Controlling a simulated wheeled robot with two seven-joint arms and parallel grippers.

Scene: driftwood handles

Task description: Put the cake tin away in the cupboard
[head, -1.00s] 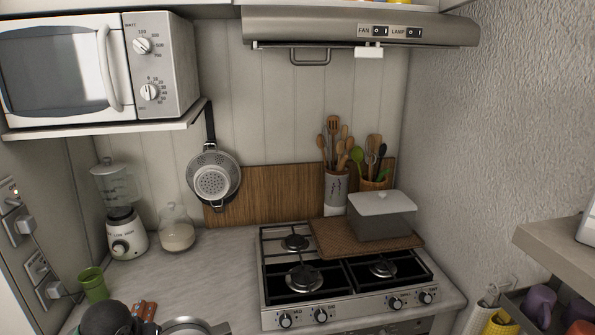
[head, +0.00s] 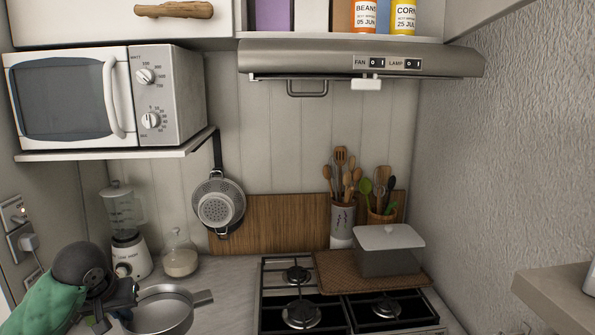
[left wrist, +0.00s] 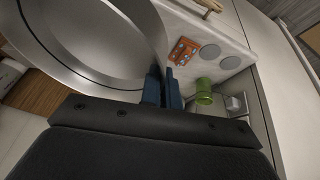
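The cake tin (head: 160,313) is a round, shallow, silver metal pan with a short projection on its right side. It is at the bottom left of the head view, in front of the glass jar. My left gripper (head: 128,300) is at its left rim. In the left wrist view the fingers (left wrist: 162,88) are closed on the rim of the tin (left wrist: 85,40), which fills the upper left. The white cupboard (head: 80,22) with a driftwood handle (head: 175,10) is above the microwave, and its front looks shut. My right gripper is not in view.
The microwave (head: 75,95) sits on a shelf below the cupboard. A blender (head: 128,245) and a glass jar (head: 180,258) stand behind the tin. A strainer (head: 218,203) hangs on the wall. The hob (head: 300,315) carries a board and a lidded grey box (head: 388,252).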

